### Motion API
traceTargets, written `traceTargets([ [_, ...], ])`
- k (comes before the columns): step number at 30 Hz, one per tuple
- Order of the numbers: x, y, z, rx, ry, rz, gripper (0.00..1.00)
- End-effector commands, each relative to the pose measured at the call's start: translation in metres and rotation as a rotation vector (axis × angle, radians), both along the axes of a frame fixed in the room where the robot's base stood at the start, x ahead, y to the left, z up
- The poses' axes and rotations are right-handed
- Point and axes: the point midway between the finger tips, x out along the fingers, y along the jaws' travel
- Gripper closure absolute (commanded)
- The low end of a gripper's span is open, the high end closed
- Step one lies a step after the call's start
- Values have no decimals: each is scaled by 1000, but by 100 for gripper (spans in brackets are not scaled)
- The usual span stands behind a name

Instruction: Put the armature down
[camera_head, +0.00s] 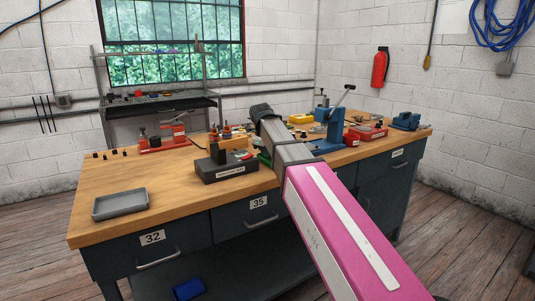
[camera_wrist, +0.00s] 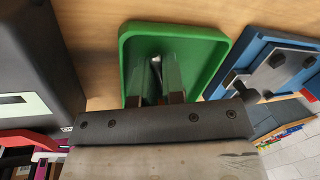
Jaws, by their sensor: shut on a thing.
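The armature (camera_wrist: 156,68) shows only as a small grey, shiny sliver between my fingers in the wrist view. My gripper (camera_wrist: 156,74) is shut on it, and the fingers reach down over the green tray (camera_wrist: 215,40). The fingers and wrist hide most of the armature, so I cannot tell whether it touches the tray floor. In the head view my arm hides the gripper and the armature. Only a bit of the green tray (camera_head: 264,158) shows there, beside my arm.
A black labelled box (camera_head: 228,170) stands left of the green tray, and a blue press (camera_head: 332,130) stands to its right. A grey tray (camera_head: 120,204) lies at the bench's front left. A red tool (camera_head: 162,141) stands farther back. The wooden bench (camera_head: 165,190) is clear between grey tray and black box.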

Motion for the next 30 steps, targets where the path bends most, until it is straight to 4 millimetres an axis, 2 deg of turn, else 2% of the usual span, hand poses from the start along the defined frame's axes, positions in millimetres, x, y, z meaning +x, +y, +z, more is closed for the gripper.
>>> traceTargets([
  [1, 0, 0, -1, -1, -1, 0, 100],
  [2, 0, 0, -2, 0, 0, 0, 87],
  [3, 0, 0, -2, 0, 0, 0, 80],
  [14, 0, 0, 3, 1, -1, 0, 80],
  [20, -5, 4, 28, 1, -2, 0, 80],
  [30, -16, 13, 86, 1, -2, 0, 80],
])
